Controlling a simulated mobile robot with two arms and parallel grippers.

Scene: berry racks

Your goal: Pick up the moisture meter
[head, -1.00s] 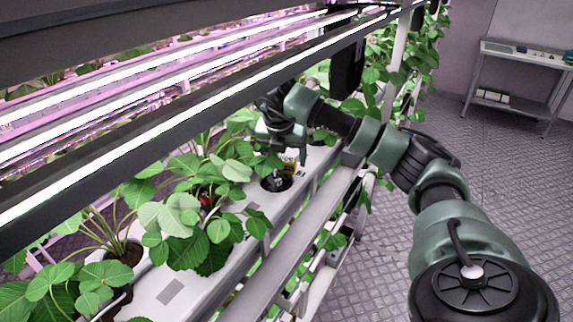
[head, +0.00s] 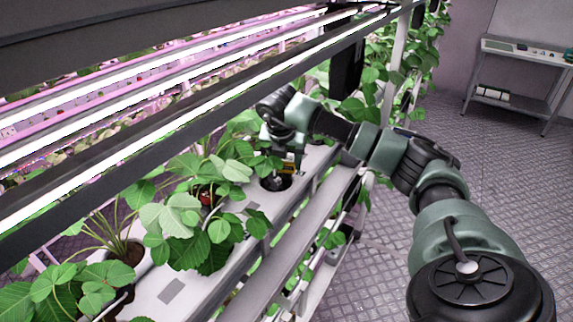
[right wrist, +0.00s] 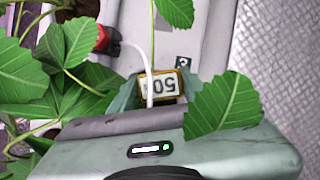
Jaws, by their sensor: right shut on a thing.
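The moisture meter (right wrist: 160,86) shows in the right wrist view as a small yellow-framed display, with its digits upside down. Its lower part is hidden by the gripper and leaves. In the head view a small yellow patch of it (head: 287,165) shows over a dark planting hole (head: 276,183) in the white trough. I cannot tell whether its probe is in the hole. My right gripper (head: 281,163) is shut on the meter; its fingertips are mostly hidden by leaves and the meter. My left gripper is not in view.
Strawberry plants (head: 190,215) stand in the white trough (head: 165,285) left of my right arm. A lamp bar (head: 190,113) runs close above.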

